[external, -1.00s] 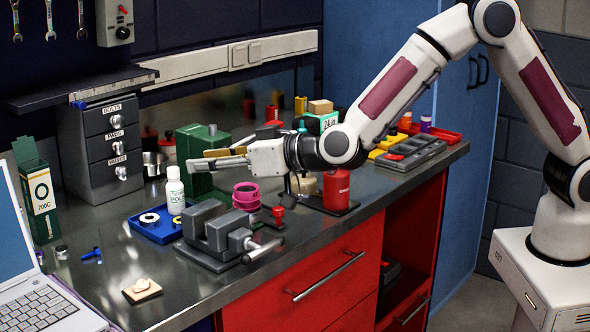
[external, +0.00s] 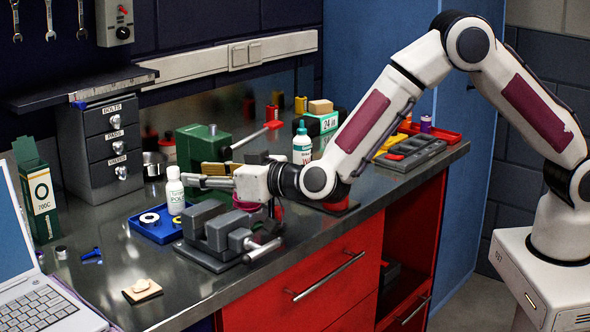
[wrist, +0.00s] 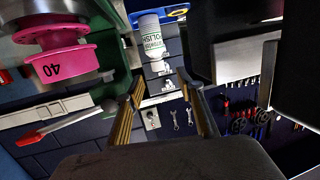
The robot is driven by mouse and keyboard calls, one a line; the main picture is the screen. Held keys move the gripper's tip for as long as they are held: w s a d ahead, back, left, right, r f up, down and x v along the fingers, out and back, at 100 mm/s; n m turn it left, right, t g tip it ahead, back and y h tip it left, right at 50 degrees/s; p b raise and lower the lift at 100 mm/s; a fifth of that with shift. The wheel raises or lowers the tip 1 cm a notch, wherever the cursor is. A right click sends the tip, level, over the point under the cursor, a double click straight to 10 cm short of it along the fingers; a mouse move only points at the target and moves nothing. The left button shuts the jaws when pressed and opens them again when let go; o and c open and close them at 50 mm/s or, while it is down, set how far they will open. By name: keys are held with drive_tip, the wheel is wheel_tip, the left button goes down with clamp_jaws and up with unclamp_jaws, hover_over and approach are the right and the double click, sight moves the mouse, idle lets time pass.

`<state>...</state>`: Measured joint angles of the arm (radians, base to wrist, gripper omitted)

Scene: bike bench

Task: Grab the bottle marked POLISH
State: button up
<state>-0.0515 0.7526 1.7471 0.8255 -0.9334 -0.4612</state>
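The bottle marked POLISH (external: 175,189) is white with a white cap. It stands upright at the blue tray (external: 147,228), behind the vise. I cannot tell whether a fingertip touches the bottle.
A grey vise (external: 215,236) stands in front, close below my gripper. Pink rings (wrist: 67,57) lie close at the wrist view's left. A second white bottle with a teal cap (external: 302,147) stands behind my arm.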

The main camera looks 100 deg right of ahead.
sight(178, 170)
drive_tip(key=shift+x, duration=0.95)
drive_tip(key=shift+d, duration=0.1)
drive_tip(key=shift+r+x, duration=0.2)
drive_tip(key=shift+x, duration=2.35)
drive_tip(key=shift+d, duration=0.1)
clamp_jaws()
